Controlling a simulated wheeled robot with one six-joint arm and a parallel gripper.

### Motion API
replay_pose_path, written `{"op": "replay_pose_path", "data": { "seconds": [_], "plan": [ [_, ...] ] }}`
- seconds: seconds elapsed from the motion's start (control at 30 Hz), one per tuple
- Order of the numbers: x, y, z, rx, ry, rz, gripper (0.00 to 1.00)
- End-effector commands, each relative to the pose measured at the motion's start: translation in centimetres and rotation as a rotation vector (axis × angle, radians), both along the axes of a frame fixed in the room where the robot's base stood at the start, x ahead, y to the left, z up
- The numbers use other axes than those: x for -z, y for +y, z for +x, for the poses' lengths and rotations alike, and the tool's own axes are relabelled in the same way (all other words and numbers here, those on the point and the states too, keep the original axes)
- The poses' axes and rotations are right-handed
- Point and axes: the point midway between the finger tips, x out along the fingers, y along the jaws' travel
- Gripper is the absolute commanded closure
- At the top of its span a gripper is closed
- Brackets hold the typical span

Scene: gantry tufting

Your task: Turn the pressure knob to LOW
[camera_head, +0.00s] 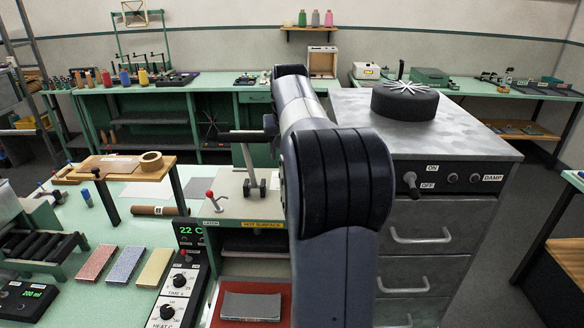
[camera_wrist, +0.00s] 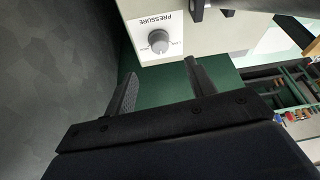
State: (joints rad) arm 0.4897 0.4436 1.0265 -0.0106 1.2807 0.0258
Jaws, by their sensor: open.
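The pressure knob (camera_wrist: 158,43) is a grey round knob on a white panel labelled PRESSURE (camera_wrist: 158,23), near the top of the wrist view. The label appears upside down there. The pointer position and the small marks beside the knob are too small to read. My gripper (camera_wrist: 160,78) is open and empty, its two fingers pointing toward the knob's panel. The knob lies ahead of the gap between the fingertips, apart from both. In the head view my arm hides the gripper, and the pressure knob does not show.
A press with a HOT SURFACE label (camera_head: 263,224) stands left of my arm. A control box with dials (camera_head: 181,280) stands beside it. A grey drawer cabinet (camera_head: 470,160) with an ON/OFF switch stands right. Open floor (camera_wrist: 50,70) shows left in the wrist view.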

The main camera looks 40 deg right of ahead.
Motion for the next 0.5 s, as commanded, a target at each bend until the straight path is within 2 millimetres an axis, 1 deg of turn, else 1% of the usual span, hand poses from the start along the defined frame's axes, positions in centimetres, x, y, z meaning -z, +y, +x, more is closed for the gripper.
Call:
{"op": "replay_pose_path", "data": {
  "seconds": [0.1, 0.3, 0.4, 0.5],
  "plan": [
    [2.0, -0.4, 0.7, 0.001, 0.004, 0.003, 0.47],
    [5.4, -1.2, 1.9, 0.001, 0.002, 0.002, 0.47],
    [6.8, -1.5, 2.4, 0.001, 0.002, 0.002, 0.47],
    [7.7, -1.7, 2.8, 0.001, 0.001, 0.001, 0.47]
  ]
}}
